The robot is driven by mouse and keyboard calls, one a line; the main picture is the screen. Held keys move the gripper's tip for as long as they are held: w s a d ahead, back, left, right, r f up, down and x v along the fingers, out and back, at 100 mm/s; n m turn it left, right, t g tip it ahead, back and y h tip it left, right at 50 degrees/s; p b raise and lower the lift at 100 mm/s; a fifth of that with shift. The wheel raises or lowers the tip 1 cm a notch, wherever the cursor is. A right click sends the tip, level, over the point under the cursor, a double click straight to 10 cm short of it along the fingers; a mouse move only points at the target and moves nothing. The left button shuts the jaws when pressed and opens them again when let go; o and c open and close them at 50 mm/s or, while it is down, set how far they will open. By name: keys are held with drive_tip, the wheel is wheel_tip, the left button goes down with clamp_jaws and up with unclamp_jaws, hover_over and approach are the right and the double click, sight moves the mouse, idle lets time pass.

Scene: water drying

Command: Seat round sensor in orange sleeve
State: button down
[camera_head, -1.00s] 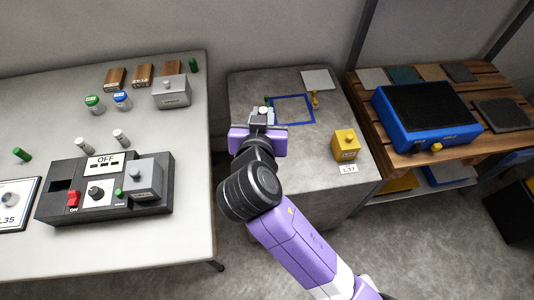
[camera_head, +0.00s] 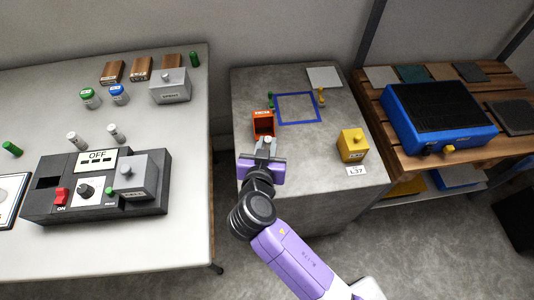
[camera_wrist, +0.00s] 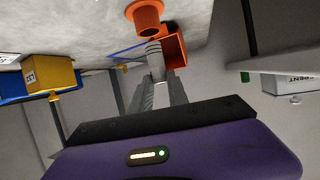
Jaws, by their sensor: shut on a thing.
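My gripper (camera_head: 265,150) is shut on a round silver sensor (camera_wrist: 154,58), which stands out beyond the fingertips in the wrist view. In the wrist view, an orange sleeve (camera_wrist: 147,16), a round ring with a dark bore, shows just above the sensor's tip in the picture. The tip looks close to it, but I cannot tell whether they touch. An orange open-fronted box (camera_wrist: 176,50) is beside the sensor, partly hidden by it. That box also shows in the head view (camera_head: 263,121), just beyond the gripper on the grey table. The sleeve is not clear in the head view.
The grey table (camera_head: 310,150) holds a blue square outline (camera_head: 297,122), a yellow box (camera_head: 352,145) and small green and yellow pieces. The left table has a control panel (camera_head: 95,190) and a grey box (camera_head: 170,85). A blue device (camera_head: 440,118) stands at right.

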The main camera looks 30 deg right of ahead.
drive_tip(key=shift+f+b, duration=0.35)
drive_tip(key=shift+f, duration=1.85)
drive_tip(key=shift+f, duration=0.15)
drive_tip(key=c, duration=1.3)
unclamp_jaws()
drive_tip(key=shift+r, duration=0.2)
drive_tip(key=v, duration=1.2)
drive_tip(key=shift+s+f, duration=0.1)
